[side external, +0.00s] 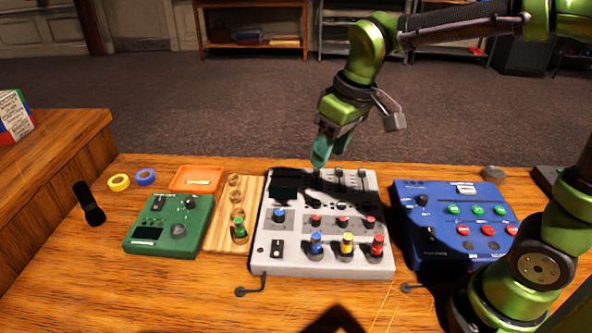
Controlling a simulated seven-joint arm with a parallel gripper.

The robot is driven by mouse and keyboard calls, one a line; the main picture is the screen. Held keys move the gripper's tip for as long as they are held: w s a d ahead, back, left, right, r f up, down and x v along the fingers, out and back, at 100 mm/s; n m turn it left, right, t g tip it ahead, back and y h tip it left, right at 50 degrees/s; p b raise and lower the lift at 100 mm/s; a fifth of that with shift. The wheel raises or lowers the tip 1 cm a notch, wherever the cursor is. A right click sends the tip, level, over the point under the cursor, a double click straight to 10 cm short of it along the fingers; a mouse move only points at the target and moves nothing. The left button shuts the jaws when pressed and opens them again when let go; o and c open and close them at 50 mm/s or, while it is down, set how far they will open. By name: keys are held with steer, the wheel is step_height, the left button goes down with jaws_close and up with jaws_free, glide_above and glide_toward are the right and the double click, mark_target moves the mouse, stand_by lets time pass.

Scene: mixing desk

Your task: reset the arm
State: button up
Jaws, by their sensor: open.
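My gripper (328,152) hangs over the back part of the grey mixer (323,258) in the side external view. Its teal fingers point down, look apart, and hold nothing that I can see. The fingertips are near the mixer's back-row sliders, but I cannot tell whether they touch. The mixer lies flat on the wooden desk (80,280). It has a row of red knobs, a blue knob, and blue, yellow and red pegs along its front.
A green box (150,235), a wooden peg strip (220,232) with a green peg, and an orange tray (178,183) stand left of the mixer. A blue box (440,240) is right. Yellow tape (119,182), blue tape (146,177) and a black microphone (90,206) lie far left. Front-left desk is clear.

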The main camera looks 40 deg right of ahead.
steer(key=s+d+r+m+t, duration=0.1)
steer(key=s+d+m+t, duration=0.1)
steer(key=s, duration=0.4)
steer(key=s+d+r+m+t, duration=0.1)
steer(key=s+d+m+t, duration=0.1)
steer(key=s, duration=0.4)
steer(key=shift+d+m+t+y, duration=0.35)
steer(key=shift+d+m, duration=0.3)
steer(key=shift+m, duration=0.25)
